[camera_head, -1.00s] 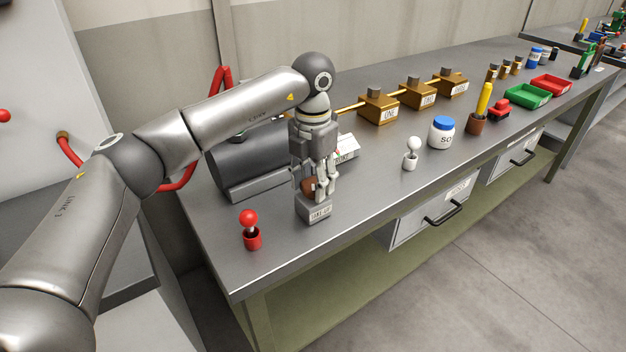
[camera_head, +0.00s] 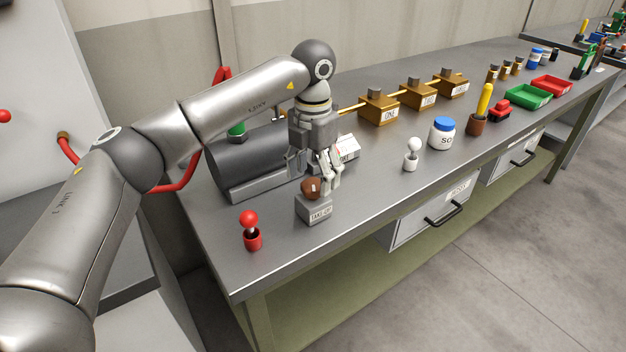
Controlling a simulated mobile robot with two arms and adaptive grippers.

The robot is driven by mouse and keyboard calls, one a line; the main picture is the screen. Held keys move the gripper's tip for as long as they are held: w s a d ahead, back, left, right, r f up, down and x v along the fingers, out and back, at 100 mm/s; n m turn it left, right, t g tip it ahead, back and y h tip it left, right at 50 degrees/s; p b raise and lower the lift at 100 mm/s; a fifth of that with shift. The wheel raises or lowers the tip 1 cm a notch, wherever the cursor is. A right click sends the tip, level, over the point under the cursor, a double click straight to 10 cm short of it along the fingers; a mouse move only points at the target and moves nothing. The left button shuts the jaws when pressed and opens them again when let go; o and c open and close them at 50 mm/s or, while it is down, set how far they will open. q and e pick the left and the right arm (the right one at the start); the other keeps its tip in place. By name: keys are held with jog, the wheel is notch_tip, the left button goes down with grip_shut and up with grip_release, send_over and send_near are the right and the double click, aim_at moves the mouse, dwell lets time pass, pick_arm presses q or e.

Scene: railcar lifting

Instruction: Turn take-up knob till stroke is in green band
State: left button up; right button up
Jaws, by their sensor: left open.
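The take-up knob (camera_head: 311,187) is a brown round knob with a pale mark, on top of a grey block (camera_head: 315,209) labelled TAKE-UP near the front of the bench. My left gripper (camera_head: 325,182) points down, open, just behind and above the knob; its fingers seem clear of the knob, though contact is hard to judge. The white stroke gauge (camera_head: 347,146) stands behind the gripper and is partly hidden by it. Its pointer and green band cannot be read. My right gripper is not in view.
A dark cylinder (camera_head: 250,165) lies left of the gripper. A red-knobbed lever (camera_head: 250,225) stands at the front left, and a white-knobbed one (camera_head: 412,155) to the right. The front bench surface between is clear.

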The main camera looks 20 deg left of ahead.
aim_at(313, 184)
pick_arm(q)
notch_tip(313, 184, up, 10)
dwell(0.3)
dwell(0.3)
